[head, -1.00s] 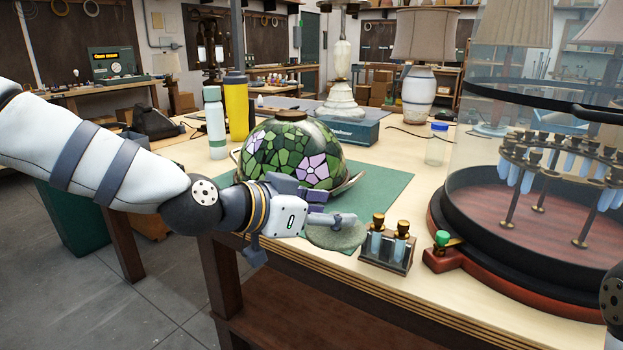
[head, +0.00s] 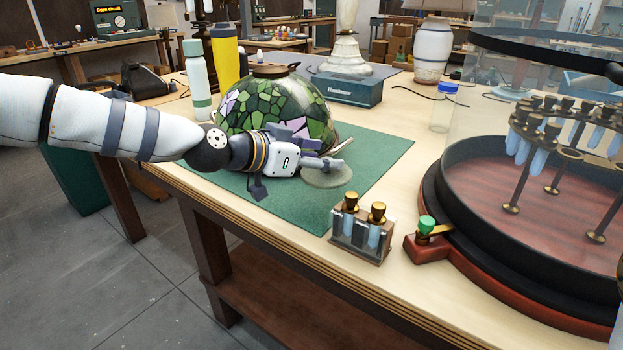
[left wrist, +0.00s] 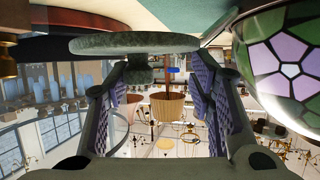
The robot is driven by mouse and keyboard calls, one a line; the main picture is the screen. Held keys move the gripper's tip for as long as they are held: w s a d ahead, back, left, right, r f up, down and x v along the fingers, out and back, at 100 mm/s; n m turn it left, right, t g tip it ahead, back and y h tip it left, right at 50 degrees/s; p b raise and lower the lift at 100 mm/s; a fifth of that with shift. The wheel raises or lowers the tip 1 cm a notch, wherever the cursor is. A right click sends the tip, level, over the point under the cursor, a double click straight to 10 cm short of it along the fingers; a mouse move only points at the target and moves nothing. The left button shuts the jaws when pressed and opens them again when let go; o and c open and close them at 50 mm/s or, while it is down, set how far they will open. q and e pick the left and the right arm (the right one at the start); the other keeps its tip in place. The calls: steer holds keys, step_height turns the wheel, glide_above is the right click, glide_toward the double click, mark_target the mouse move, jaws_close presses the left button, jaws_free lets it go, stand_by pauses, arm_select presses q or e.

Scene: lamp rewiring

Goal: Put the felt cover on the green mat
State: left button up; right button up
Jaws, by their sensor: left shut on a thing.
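The felt cover (head: 328,179) is a round grey-green disc with a short knob, lying flat over the front part of the green mat (head: 378,150). I cannot tell whether it touches the mat. My left gripper (head: 328,164) is shut on the felt cover. In the left wrist view the disc (left wrist: 135,43) shows edge-on across the fingers (left wrist: 160,85), with its knob between them. The mat also shows at the top of the left wrist view (left wrist: 182,20). My right gripper is not in view.
A stained-glass lampshade (head: 277,105) stands on the mat behind my left gripper. A small rack with brass-topped vials (head: 361,232) sits at the mat's front right corner. A glass enclosure on a red base (head: 445,250) fills the right. Bottles (head: 198,80) stand behind left.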

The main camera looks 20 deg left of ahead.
mark_target(314, 170)
arm_select(q)
steer(key=f, duration=0.1)
steer(key=w+a+f, duration=0.1)
steer(key=f, duration=0.1)
steer(key=shift+w+a+f+b, duration=0.15)
steer(key=shift+a+f+b, duration=0.15)
steer(key=shift+f, duration=0.1)
steer(key=f, duration=0.2)
steer(key=f+b, duration=0.1)
steer(key=shift+w+a+f, duration=0.2)
steer(key=shift+a+f, duration=0.1)
steer(key=shift+r, duration=0.15)
steer(key=shift+c, duration=0.5)
steer(key=shift+f, duration=0.2)
steer(key=o, duration=1.1)
steer(key=shift+o, duration=0.2)
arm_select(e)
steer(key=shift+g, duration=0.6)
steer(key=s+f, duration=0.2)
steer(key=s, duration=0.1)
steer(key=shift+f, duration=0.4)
